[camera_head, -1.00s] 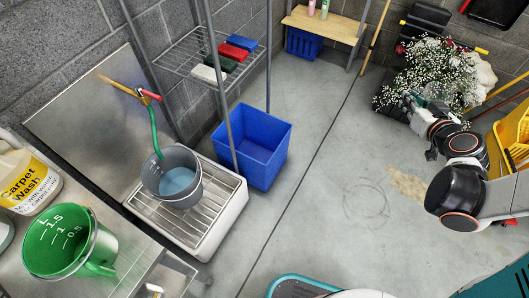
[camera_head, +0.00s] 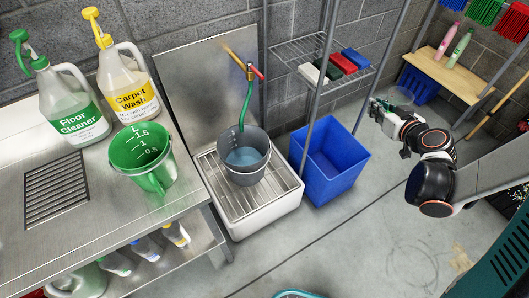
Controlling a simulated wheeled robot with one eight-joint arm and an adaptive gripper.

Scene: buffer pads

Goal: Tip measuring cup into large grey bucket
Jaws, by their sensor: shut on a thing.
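The grey bucket (camera_head: 245,157) stands upright on the grate of the floor sink, under the tap, with bluish water in it. My gripper (camera_head: 381,105) is at the right, beyond the blue bin and well apart from the bucket. It is shut on a small clear, greenish cup (camera_head: 402,96), which looks like the measuring cup. The cup is small and partly hidden, so its contents and tilt cannot be told. A green jug (camera_head: 143,158) with litre marks stands on the steel counter at the left.
Floor Cleaner (camera_head: 70,105) and Carpet Wash (camera_head: 127,88) bottles stand behind the jug. A blue bin (camera_head: 330,163) and a wire rack (camera_head: 318,66) with coloured blocks stand between sink and arm. A wooden bench (camera_head: 452,72) is at the back right.

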